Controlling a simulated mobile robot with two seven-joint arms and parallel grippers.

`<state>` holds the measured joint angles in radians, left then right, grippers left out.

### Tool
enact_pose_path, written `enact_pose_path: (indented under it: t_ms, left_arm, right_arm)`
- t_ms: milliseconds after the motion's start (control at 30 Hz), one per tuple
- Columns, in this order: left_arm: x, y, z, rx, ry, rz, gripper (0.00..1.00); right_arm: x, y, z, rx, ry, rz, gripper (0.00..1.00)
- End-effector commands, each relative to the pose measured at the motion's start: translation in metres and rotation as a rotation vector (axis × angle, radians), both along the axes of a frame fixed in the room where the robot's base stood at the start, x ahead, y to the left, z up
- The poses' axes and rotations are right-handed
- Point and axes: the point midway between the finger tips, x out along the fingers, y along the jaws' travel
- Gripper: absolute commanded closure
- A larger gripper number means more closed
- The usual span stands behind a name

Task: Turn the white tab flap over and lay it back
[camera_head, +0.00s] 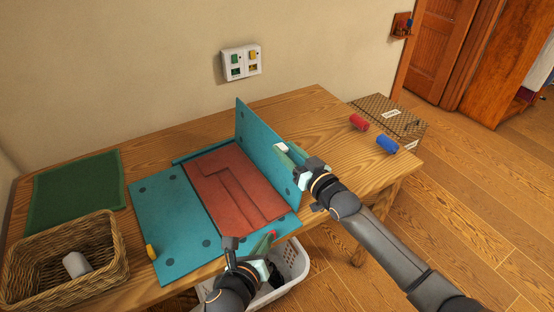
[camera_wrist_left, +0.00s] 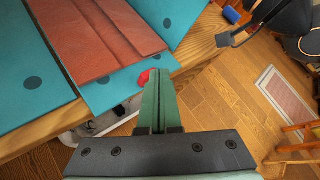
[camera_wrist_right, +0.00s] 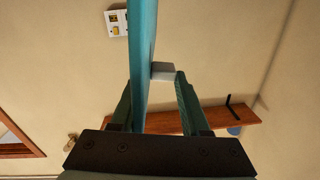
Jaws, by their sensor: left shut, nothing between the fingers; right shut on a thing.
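A teal folding board lies on the table with a folded red cloth (camera_head: 232,185) on its middle. Its right panel, the white tab flap (camera_head: 262,150), stands roughly upright. My right gripper (camera_head: 285,151) is shut on this flap at the white tab (camera_head: 281,147). In the right wrist view the flap (camera_wrist_right: 143,60) runs between the fingers, with the white tab (camera_wrist_right: 162,71) beside it. My left gripper (camera_wrist_left: 157,75) is shut and empty at the board's front edge, close to a red tab (camera_wrist_left: 143,78); I cannot tell whether they touch.
The left panel (camera_head: 165,215) lies flat with a yellow tab (camera_head: 151,251). A wicker basket (camera_head: 110,255) holding a white roll and a green mat (camera_head: 75,190) are at the left. Red (camera_head: 359,122) and blue (camera_head: 387,144) rolls lie at the right. A white laundry basket (camera_head: 296,262) stands below the front edge.

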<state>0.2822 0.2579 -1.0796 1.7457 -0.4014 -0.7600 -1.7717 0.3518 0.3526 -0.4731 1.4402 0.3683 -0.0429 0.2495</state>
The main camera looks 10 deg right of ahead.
Motion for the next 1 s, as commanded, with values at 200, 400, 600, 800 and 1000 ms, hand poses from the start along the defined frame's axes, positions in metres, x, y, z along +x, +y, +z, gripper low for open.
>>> enact_pose_path:
  t_ms: [200,400,600,800,1000]
  left_arm:
    - [0.026,-0.010,0.028,0.549,-0.398,-0.246,1.00]
    - [0.050,-0.006,0.052,1.076,-0.743,-0.404,1.00]
    - [0.071,0.004,0.074,1.515,-0.988,-0.481,1.00]
    - [0.081,0.010,0.086,1.736,-1.093,-0.505,1.00]
    - [0.093,0.005,0.086,1.770,-1.107,-0.506,1.00]
  right_arm:
    - [0.000,0.000,-0.001,0.000,0.002,0.000,1.00]
    - [0.000,0.000,-0.001,0.001,0.003,0.000,1.00]
    - [0.000,0.000,-0.001,0.001,0.003,0.000,1.00]
    - [0.000,0.000,-0.001,0.001,0.003,0.000,1.00]
    - [0.000,0.001,-0.001,0.002,0.003,0.000,1.00]
